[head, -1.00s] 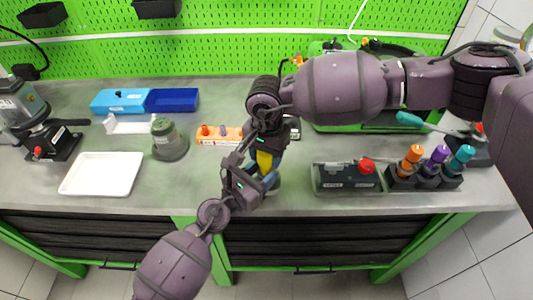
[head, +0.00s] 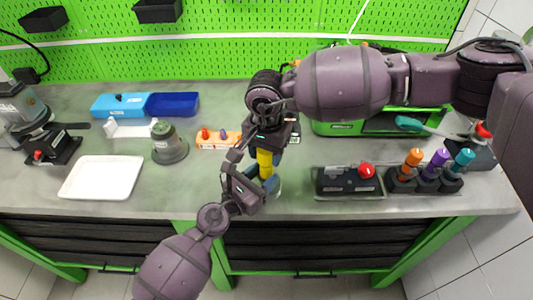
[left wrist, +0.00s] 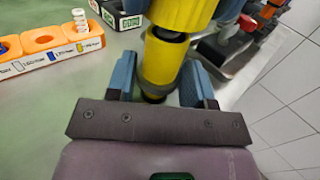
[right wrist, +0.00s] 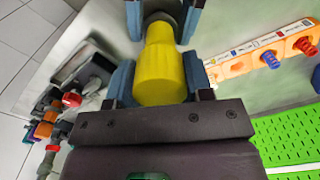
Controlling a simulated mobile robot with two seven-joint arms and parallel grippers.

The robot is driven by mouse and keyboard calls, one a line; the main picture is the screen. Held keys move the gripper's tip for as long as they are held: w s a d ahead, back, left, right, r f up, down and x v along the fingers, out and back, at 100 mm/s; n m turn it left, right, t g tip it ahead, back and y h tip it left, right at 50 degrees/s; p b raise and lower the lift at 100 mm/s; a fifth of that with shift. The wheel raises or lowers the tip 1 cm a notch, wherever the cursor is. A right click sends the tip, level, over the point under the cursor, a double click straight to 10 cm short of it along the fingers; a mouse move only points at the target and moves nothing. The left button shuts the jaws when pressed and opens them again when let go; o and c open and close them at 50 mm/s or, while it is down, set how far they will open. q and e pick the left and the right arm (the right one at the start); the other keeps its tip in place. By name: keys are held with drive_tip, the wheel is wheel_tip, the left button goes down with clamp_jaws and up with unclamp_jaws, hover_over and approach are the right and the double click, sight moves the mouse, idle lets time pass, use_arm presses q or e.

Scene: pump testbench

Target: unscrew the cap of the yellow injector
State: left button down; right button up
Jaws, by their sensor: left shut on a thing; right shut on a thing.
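The yellow injector (head: 265,163) is held roughly upright between my two grippers, above the front of the bench. My left gripper (head: 262,186) is shut on its lower, narrower part, which shows in the left wrist view (left wrist: 160,65). My right gripper (head: 266,140) is above and shut on the wider upper yellow part, which shows in the right wrist view (right wrist: 160,68). A dark ring (left wrist: 167,35) shows between the two yellow parts. I cannot tell how far the cap is turned. My right gripper's fingers hide some of the upper part.
A grey tray with a red-button box (head: 348,181) and a rack with orange, purple and teal injectors (head: 428,172) stand at right. An orange holder (head: 215,140) lies behind my grippers. A white tray (head: 101,177) and a green-topped device (head: 168,145) are at left.

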drive_tip(key=shift+r, duration=0.1)
drive_tip(key=shift+r, duration=2)
use_arm(q)
drive_tip(key=shift+c, duration=2.1)
unclamp_jaws()
